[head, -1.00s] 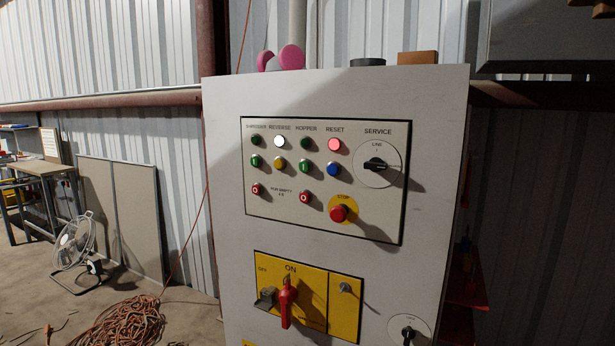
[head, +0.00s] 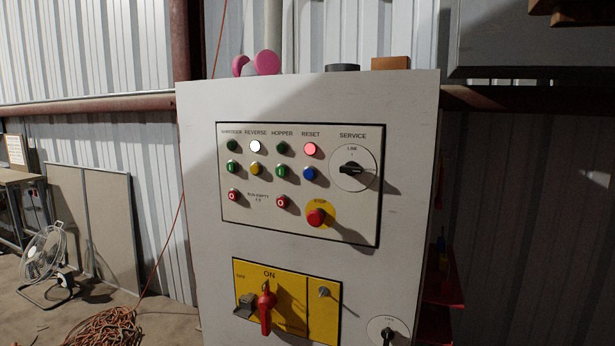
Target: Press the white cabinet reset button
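The white cabinet (head: 207,270) stands upright in the middle of the head view. Its upper panel (head: 285,229) carries lamps, buttons and a rotary switch. Under the word RESET are a glowing pink-red round lamp (head: 310,149) and, below it, a blue round button (head: 309,173). A lit white round lamp (head: 255,146) sits under REVERSE. A red STOP knob (head: 316,217) on a yellow disc is below the blue button. My gripper is not in view.
A yellow plate (head: 309,325) with a red handle (head: 266,310) is lower on the cabinet. A black SERVICE rotary switch (head: 352,169) is right of RESET. An orange cable coil (head: 105,328) and a fan (head: 42,255) are on the floor at left.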

